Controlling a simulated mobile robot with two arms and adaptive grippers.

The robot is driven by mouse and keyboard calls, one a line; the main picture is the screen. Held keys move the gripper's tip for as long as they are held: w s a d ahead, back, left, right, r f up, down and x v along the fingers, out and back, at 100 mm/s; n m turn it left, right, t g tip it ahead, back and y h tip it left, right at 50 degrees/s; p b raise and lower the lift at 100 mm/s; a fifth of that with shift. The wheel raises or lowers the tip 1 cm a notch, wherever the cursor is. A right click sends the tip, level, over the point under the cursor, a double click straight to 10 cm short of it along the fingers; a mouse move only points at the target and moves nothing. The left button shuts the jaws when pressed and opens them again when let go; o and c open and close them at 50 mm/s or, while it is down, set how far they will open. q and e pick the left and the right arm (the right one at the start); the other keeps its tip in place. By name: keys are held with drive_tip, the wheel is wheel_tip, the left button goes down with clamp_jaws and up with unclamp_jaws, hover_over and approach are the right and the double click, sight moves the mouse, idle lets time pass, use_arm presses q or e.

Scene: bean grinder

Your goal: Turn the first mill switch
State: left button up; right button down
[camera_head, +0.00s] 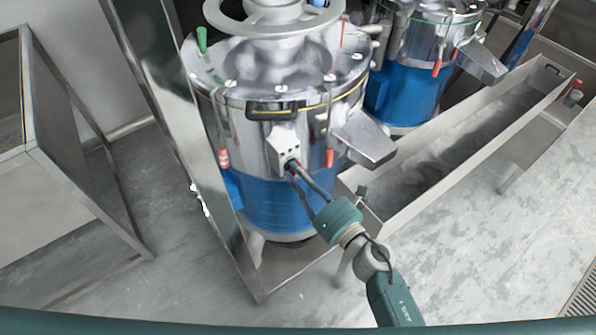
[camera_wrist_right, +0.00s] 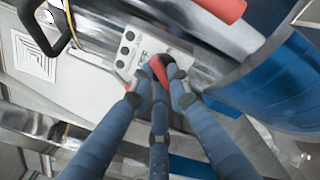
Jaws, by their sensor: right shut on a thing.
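The first mill (camera_head: 275,110) is a shiny metal drum with a blue lower band, left of centre in the head view. A pale switch box (camera_head: 287,139) is mounted on its front, below a black handle. The box also shows in the wrist view (camera_wrist_right: 135,50), where a red switch (camera_wrist_right: 158,70) sticks out from it. My right gripper (camera_head: 294,168) reaches the box from below right. In the wrist view its fingers (camera_wrist_right: 160,85) are shut around the red switch and partly cover it. My left gripper is not in view.
A second blue and metal mill (camera_head: 405,90) stands behind to the right. A long metal trough (camera_head: 455,145) runs from the first mill's spout (camera_head: 365,140) to the right. A metal post (camera_head: 175,110) and a metal frame table (camera_head: 60,160) stand on the left.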

drive_tip(key=m+p, duration=0.1)
drive_tip(key=m, duration=0.4)
drive_tip(key=m+p, duration=0.2)
drive_tip(key=m, duration=0.4)
drive_tip(key=shift+w+d+r, duration=0.1)
drive_tip(key=shift+d+r, duration=0.05)
idle(0.3)
drive_tip(key=c, duration=1.7)
unclamp_jaws()
drive_tip(key=shift+o, duration=0.2)
drive_tip(key=v, duration=1.2)
